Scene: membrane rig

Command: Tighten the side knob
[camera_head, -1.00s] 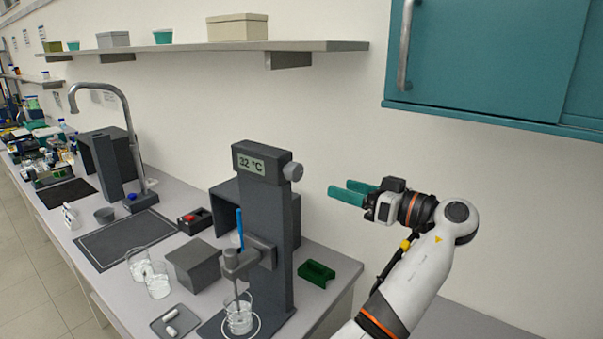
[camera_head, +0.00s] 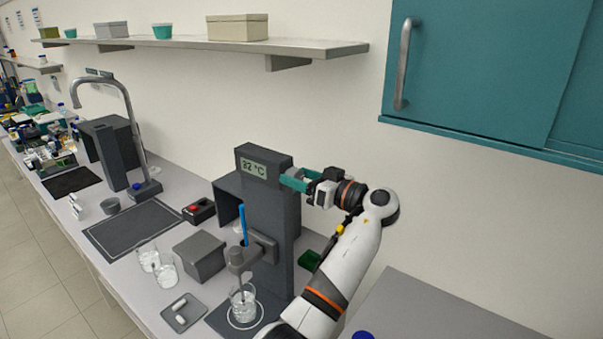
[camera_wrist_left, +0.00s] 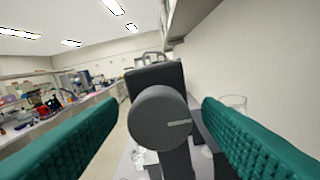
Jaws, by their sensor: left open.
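The side knob (camera_wrist_left: 160,120) is a round dark grey disc with a light index mark pointing right in the left wrist view. It sits on the side of the upright grey rig (camera_head: 270,212), whose display (camera_head: 253,168) reads about 32 °C. My left gripper (camera_head: 291,178) is open at the rig's upper right side. Its teal fingers stand on either side of the knob, with gaps visible in the wrist view. In the head view the fingers mostly hide the knob. My right gripper is not in view.
A beaker (camera_head: 243,308) stands on the rig's base under a clamp (camera_head: 240,258). A grey block (camera_head: 199,256), a small tray (camera_head: 184,314) and glass beakers (camera_head: 166,272) are to the left. A teal cabinet (camera_head: 480,70) hangs above right. A green holder (camera_head: 309,260) is partly behind my arm.

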